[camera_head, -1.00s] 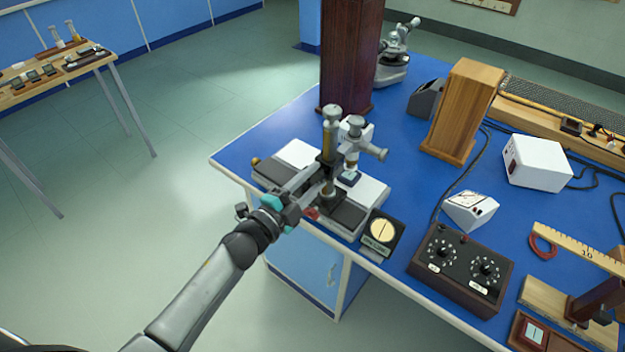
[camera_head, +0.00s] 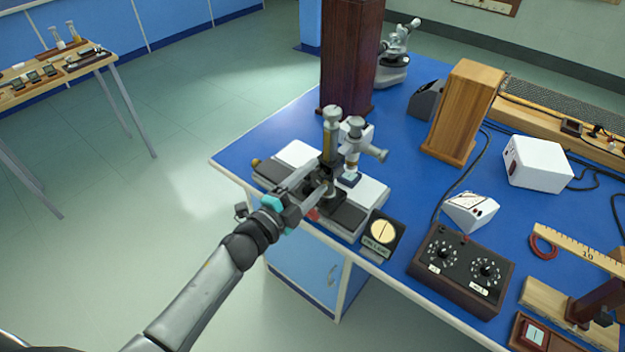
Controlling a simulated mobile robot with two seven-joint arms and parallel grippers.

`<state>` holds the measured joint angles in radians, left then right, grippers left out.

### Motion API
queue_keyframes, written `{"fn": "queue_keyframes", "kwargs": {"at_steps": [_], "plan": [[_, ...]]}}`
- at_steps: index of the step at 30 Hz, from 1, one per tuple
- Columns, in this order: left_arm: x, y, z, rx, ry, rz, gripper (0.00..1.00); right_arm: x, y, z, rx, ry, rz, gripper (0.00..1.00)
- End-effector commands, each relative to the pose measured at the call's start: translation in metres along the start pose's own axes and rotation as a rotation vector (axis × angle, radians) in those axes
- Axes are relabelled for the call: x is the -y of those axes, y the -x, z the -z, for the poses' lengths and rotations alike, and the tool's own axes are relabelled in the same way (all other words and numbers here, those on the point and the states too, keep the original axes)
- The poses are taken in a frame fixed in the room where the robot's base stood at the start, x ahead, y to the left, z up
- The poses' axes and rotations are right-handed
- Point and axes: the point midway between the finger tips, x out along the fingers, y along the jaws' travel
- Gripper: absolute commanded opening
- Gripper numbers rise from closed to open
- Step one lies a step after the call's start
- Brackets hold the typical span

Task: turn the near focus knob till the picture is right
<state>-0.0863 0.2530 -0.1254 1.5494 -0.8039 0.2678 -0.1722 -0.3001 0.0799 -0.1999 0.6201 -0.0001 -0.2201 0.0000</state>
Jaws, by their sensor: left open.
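A measuring microscope (camera_head: 331,148) with a brass and grey column stands on a pale and dark base at the bench's near left corner. My left gripper (camera_head: 319,184) is open, its two fingers reaching to the column's lower part from the near left. I cannot tell whether they touch a knob; the near focus knob is not clearly seen behind the fingers. A small dark display (camera_head: 382,232) with a round yellow picture and a dark upright line stands at the base's right. The label under it is too small to read. My right gripper is not in view.
A dark wooden pillar (camera_head: 349,55) rises behind the microscope. A black box with two dials (camera_head: 462,268), a slanted white meter (camera_head: 469,210) and a white box (camera_head: 537,163) stand to the right. The floor left of the bench is clear.

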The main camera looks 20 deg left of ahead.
Motion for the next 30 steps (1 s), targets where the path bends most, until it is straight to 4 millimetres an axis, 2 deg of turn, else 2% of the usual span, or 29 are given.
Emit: {"fn": "queue_keyframes", "kwargs": {"at_steps": [5,10,30], "plan": [[0.0,0.001,0.0,0.0,0.0,0.0,0.72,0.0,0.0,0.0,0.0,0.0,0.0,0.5],[-0.001,0.015,0.0,0.001,0.001,-0.002,0.72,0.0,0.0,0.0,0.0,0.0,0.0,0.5],[-0.001,0.127,0.0,0.001,0.0,-0.002,0.72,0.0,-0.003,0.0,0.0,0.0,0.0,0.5]]}}
